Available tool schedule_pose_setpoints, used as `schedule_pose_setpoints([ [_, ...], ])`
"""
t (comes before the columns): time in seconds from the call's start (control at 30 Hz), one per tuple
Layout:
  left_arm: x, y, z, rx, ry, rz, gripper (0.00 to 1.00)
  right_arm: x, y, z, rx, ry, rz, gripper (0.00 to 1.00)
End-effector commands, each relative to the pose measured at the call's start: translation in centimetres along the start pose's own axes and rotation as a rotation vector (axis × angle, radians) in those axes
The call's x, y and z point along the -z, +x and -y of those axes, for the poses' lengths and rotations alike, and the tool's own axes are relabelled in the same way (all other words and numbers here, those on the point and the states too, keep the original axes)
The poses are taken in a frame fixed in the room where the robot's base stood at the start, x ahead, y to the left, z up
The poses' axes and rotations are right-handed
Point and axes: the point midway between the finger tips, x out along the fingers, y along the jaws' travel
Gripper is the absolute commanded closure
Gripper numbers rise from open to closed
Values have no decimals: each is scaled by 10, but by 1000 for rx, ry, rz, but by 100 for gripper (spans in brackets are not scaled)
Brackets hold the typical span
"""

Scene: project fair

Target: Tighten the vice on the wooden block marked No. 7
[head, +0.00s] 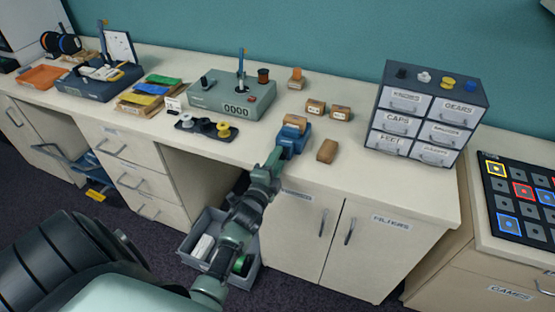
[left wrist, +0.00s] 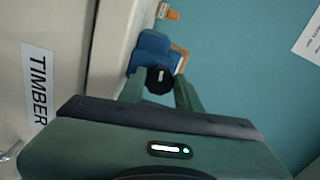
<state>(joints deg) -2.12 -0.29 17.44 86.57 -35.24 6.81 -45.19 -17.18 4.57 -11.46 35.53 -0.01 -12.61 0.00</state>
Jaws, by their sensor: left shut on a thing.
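The blue vice (head: 296,137) stands at the front edge of the counter, with a wooden block (head: 295,121) between its jaws. No number is readable on this block. My left gripper (head: 275,158) reaches the vice from the front. In the left wrist view, my left gripper (left wrist: 160,84) has a finger on each side of the vice's round black knob (left wrist: 159,80) and is shut on it. The blue vice body (left wrist: 150,50) is behind the knob, and part of the block (left wrist: 181,57) shows at its right. My right gripper is not in view.
Loose wooden blocks (head: 315,106) lie behind the vice, and another (head: 327,151) lies right of it. A grey counter box (head: 232,97) and a dark tray of spools (head: 205,128) are left. A drawer cabinet (head: 425,115) stands right. A grey bin (head: 248,276) is below.

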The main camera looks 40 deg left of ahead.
Motion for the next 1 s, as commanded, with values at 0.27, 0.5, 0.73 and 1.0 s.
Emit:
schedule_pose_setpoints([
  [0.27, 0, 0, -1, -2, -1, 0, 45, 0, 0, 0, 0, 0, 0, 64],
  [0.5, 0, -6, -2, -2, -2, 0, 45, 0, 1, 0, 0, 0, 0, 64],
  [0.73, 0, -42, -4, -4, -2, 0, 45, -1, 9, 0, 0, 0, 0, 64],
  [1.0, 0, -76, -2, -3, -2, 1, 45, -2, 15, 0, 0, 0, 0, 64],
])
